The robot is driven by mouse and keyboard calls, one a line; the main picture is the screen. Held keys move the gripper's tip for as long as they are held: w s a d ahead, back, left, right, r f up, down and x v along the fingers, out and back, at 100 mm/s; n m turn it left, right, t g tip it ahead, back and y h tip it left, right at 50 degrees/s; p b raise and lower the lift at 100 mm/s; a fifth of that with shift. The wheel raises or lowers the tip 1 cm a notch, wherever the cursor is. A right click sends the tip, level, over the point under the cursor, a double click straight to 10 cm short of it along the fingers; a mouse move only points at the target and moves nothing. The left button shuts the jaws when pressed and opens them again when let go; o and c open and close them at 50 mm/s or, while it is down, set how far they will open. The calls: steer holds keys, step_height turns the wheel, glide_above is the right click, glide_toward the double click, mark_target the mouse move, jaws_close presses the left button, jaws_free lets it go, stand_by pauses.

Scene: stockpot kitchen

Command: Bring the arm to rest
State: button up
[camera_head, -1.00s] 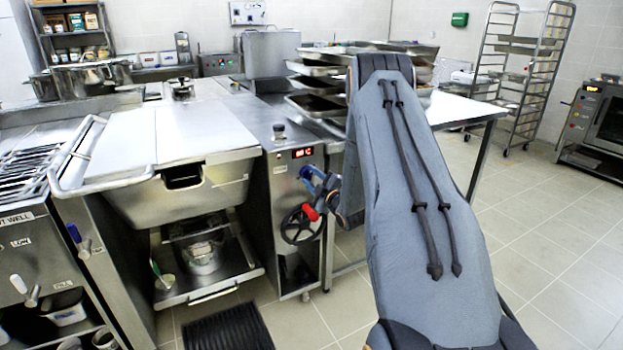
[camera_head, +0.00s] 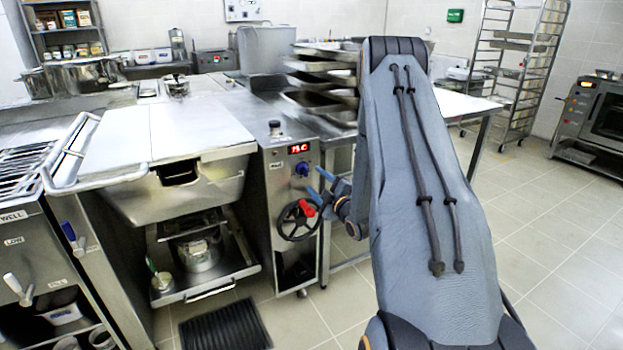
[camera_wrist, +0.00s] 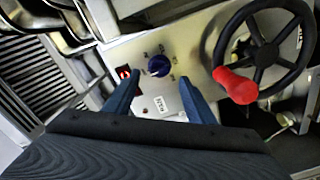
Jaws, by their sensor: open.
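My gripper (camera_wrist: 158,105) shows in the wrist view as two blue fingers spread apart with nothing between them. Beyond the fingers is a steel control panel with a dark blue knob (camera_wrist: 158,66). In the head view, my gripper (camera_head: 322,185) is small and partly hidden behind my grey arm. It is in front of the panel, near a black handwheel (camera_head: 298,224) with a red handle (camera_head: 307,208). The handwheel also shows in the wrist view (camera_wrist: 266,50), right of the fingers. I cannot tell whether the fingers touch anything.
A tilting pan with a closed lid (camera_head: 190,128) stands left of the panel. Stacked trays (camera_head: 318,82) rest on a table (camera_head: 465,104) behind my arm. A rack (camera_head: 528,75) and an oven (camera_head: 605,120) stand at the right. Tiled floor (camera_head: 560,230) is open on the right.

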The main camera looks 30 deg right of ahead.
steer(key=shift+s, duration=0.5)
steer(key=s+a+r+m+g+p, duration=0.1)
steer(key=s+a+r+m+g, duration=0.1)
steer(key=s+a+m+g, duration=0.3)
steer(key=a+r+g+p, duration=0.2)
steer(key=a+g, duration=0.1)
steer(key=a, duration=0.5)
steer(key=s+a+r+m+g, duration=0.2)
steer(key=s+a, duration=0.3)
steer(key=s, duration=0.5)
steer(key=s+a+r+m+g+p, duration=0.1)
steer(key=s+a+g, duration=0.3)
steer(key=s, duration=0.6)
steer(key=s+a+r+m+g+y+p, duration=0.1)
steer(key=s+a+r+m+g, duration=0.2)
steer(key=s+a, duration=0.4)
steer(key=s+r+g, duration=0.1)
steer(key=s, duration=0.2)
steer(key=shift+s+a+m, duration=0.15)
steer(key=shift+s+m, duration=0.25)
